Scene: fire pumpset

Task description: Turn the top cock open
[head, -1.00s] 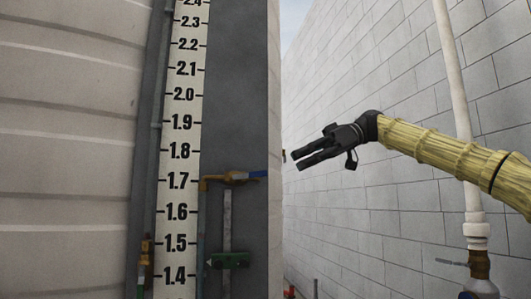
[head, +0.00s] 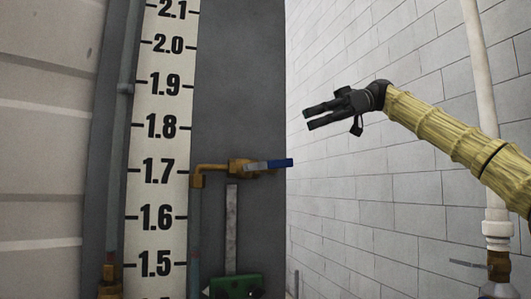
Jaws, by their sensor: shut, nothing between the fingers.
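The top cock (head: 238,166) is a brass valve on a bent brass pipe, beside the 1.7 mark of the level gauge. Its lever (head: 275,164) has a blue grip and points right, roughly level, in line with the valve body. My gripper (head: 306,119) is black, at the end of my yellow-sleeved arm. It appears up and to the right of the lever, with its fingers pointing left. It is shut and empty, and it looks apart from the lever.
The white gauge board (head: 160,130) stands left of the cock on a dark grey panel. A green block (head: 236,287) sits below the cock. A white block wall (head: 400,60) and a white pipe (head: 480,90) are on the right.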

